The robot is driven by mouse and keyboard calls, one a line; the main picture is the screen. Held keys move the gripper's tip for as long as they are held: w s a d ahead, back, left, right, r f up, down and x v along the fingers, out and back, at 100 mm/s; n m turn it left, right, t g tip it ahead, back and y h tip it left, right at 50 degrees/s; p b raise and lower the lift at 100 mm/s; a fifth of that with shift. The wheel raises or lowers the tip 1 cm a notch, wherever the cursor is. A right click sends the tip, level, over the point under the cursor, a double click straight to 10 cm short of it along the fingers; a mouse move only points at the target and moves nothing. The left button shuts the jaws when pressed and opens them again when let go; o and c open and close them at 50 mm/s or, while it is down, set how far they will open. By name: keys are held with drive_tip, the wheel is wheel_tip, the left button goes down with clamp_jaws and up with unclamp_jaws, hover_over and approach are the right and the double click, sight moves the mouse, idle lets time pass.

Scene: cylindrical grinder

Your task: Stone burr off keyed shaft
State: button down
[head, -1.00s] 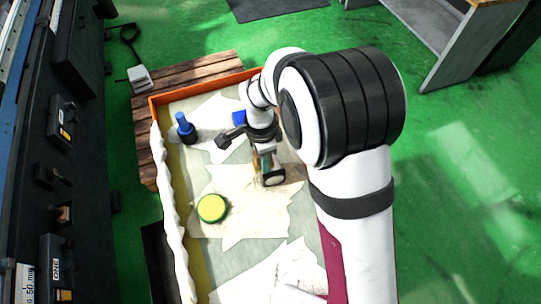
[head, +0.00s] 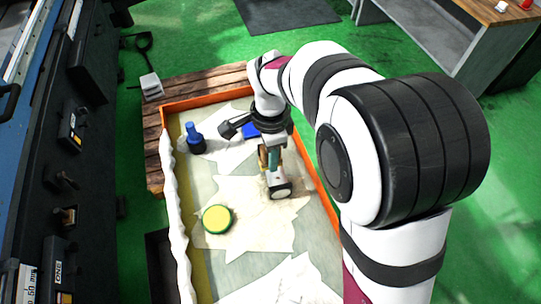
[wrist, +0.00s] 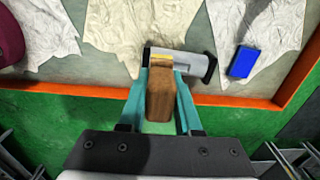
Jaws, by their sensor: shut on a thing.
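The shaft (wrist: 185,65) is a grey cylinder with a dark end, lying across the wrist view just beyond my fingertips. In the head view its pale body and dark ring-shaped end (head: 281,190) show below my gripper (head: 268,160). My gripper (wrist: 160,80) has teal fingers and is shut on a brown block (wrist: 159,98), likely the stone. The block's far end overlaps the shaft in the wrist view, with a yellowish patch (wrist: 161,57) there. I cannot tell whether they touch. No burr or keyway can be made out.
An orange-edged tray (head: 215,89) with crumpled sheets holds the work. A blue block (head: 249,131), a dark bottle with a blue top (head: 195,138) and a yellow-topped tin (head: 217,219) stand around. The dark machine (head: 62,150) is at the left.

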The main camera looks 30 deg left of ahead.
sight(278, 179)
drive_tip(key=shift+f, duration=0.15)
idle(0.3)
drive_tip(key=shift+f, duration=3.6)
drive_tip(key=shift+w+d+f, duration=0.2)
drive_tip(key=shift+w+d, duration=0.45)
drive_tip(key=shift+d, duration=0.1)
drive_tip(key=shift+w+d+r, duration=0.1)
drive_tip(key=shift+w+d, duration=0.6)
drive_tip(key=shift+d, duration=0.05)
drive_tip(key=s+a, duration=0.2)
drive_tip(key=a, duration=0.1)
drive_tip(key=shift+s, duration=0.35)
drive_tip(key=shift+r, duration=3.85)
drive_tip(key=shift+a, duration=0.1)
